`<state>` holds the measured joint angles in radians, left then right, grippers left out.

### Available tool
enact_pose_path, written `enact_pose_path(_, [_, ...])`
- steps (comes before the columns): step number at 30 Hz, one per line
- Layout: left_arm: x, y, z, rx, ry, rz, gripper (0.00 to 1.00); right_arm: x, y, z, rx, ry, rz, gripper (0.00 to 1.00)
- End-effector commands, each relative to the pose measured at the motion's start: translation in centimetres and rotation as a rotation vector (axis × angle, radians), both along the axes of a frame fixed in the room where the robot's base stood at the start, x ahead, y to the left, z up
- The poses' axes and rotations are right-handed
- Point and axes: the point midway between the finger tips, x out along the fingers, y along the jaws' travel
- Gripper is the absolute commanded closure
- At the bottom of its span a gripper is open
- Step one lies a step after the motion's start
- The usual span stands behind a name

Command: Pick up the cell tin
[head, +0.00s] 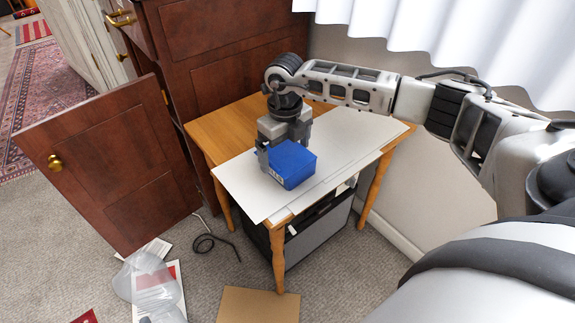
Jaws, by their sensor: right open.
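The cell tin appears to be the blue box (292,167) with pale lettering on its near side. It sits on white sheets on the small wooden table. My right gripper (278,152) points down at the tin's far left part. Its jaws are open, with one finger showing at the tin's left side. The other finger is partly hidden, and I cannot tell whether either finger touches the tin. My left gripper is out of view.
White sheets (244,187) cover much of the wooden table (222,123) and overhang its front. A brown cabinet with an open door (110,160) stands to the left. A white curtain (450,40) hangs behind. Papers, a cable (207,242) and cardboard (258,306) lie on the carpet.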

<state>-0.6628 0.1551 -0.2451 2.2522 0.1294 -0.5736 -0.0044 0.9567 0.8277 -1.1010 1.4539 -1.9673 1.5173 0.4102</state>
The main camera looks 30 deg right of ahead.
Motion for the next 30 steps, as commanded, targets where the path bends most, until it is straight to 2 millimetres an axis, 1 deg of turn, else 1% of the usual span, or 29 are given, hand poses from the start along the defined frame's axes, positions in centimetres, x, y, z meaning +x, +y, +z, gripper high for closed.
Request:
enact_pose_path(1, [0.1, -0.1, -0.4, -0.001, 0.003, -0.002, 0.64, 0.0, 0.1, -1.1, 0.0, 0.002, 0.0, 0.0])
enact_pose_path(3, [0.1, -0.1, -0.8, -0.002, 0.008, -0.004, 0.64, 0.0, 0.1, -2.2, -0.001, 0.003, 0.0, 0.0])
enact_pose_path(5, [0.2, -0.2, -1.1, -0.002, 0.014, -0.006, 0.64, 0.0, 0.1, -2.9, 0.0, 0.002, 0.0, 0.0])
enact_pose_path(7, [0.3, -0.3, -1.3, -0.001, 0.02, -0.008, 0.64, 0.0, 0.1, -3.2, 0.0, 0.001, 0.001, 0.0])
enact_pose_path(12, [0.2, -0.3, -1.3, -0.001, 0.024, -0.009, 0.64, 0.1, 0.1, -3.1, 0.0, 0.0, 0.001, 0.0])
enact_pose_path(13, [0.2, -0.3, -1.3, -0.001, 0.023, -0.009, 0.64, 0.1, 0.1, -3.1, 0.0, 0.0, 0.001, 0.03])
enact_pose_path(14, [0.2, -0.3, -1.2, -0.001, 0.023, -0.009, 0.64, 0.1, 0.1, -3.1, 0.0, 0.0, 0.001, 0.11])
enact_pose_path(15, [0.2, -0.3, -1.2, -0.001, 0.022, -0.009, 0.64, 0.1, 0.1, -3.1, 0.0, 0.0, 0.0, 0.22])
enact_pose_path(18, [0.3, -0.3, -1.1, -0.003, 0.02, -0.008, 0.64, 0.1, 0.1, -3.1, 0.0, -0.001, 0.0, 0.47])
enact_pose_path(26, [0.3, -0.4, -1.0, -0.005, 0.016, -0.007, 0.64, 0.2, 0.1, -2.9, 0.001, -0.004, 0.0, 0.47])
enact_pose_path(30, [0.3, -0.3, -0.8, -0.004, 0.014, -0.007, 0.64, 0.2, 0.0, -2.3, 0.001, -0.005, -0.001, 0.47])
